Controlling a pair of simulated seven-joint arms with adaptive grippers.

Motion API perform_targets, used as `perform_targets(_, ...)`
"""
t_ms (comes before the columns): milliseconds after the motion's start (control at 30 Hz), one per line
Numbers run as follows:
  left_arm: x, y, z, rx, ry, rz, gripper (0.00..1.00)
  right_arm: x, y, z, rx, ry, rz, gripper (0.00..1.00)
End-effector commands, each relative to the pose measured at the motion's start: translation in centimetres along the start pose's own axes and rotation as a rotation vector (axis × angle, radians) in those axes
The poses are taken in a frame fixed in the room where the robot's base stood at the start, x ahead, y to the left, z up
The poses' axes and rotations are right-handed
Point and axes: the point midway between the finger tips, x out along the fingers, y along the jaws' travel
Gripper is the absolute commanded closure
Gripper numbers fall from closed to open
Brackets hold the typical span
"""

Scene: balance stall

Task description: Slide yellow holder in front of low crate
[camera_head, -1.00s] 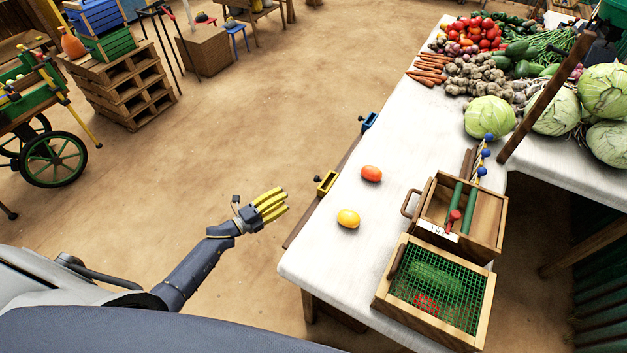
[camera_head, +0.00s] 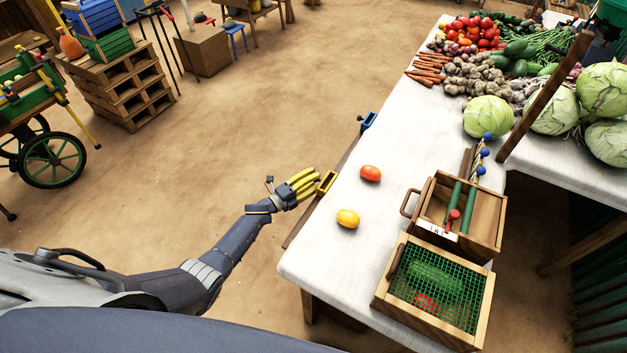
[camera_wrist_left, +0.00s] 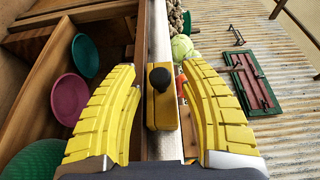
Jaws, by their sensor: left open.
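The yellow holder (camera_head: 326,183) sits on a wooden rail along the left edge of the white table. My left gripper (camera_head: 308,181) has yellow fingers and is right beside the holder's left side. In the left wrist view the holder (camera_wrist_left: 163,113), with its black knob, shows between the two spread fingers (camera_wrist_left: 160,72); I cannot tell whether they touch it. Two wooden crates stand on the table: one with green rods (camera_head: 487,213) and one covered with green mesh (camera_head: 395,308). I cannot tell which is the low crate. My right gripper is not in view.
A blue holder (camera_head: 368,121) sits farther along the same rail. An orange-red tomato (camera_head: 371,173) and a yellow one (camera_head: 348,219) lie on the table (camera_head: 390,150) near the rail. Vegetables and cabbages (camera_head: 489,116) fill the far end. The rail between the holders looks clear.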

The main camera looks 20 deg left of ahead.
Motion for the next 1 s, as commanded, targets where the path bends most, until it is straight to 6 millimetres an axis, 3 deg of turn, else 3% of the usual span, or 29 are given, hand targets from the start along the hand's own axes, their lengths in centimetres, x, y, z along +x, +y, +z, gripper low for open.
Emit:
perform_targets(400,0.28,-0.02,0.01,0.000,0.000,0.000,0.57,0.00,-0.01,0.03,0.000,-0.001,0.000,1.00)
perform_targets(767,0.25,-0.02,0.01,0.000,0.000,0.000,0.99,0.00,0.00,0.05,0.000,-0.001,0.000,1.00)
perform_targets(1000,0.23,-0.03,0.10,0.001,-0.001,0.000,1.00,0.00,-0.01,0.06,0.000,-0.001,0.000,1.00)
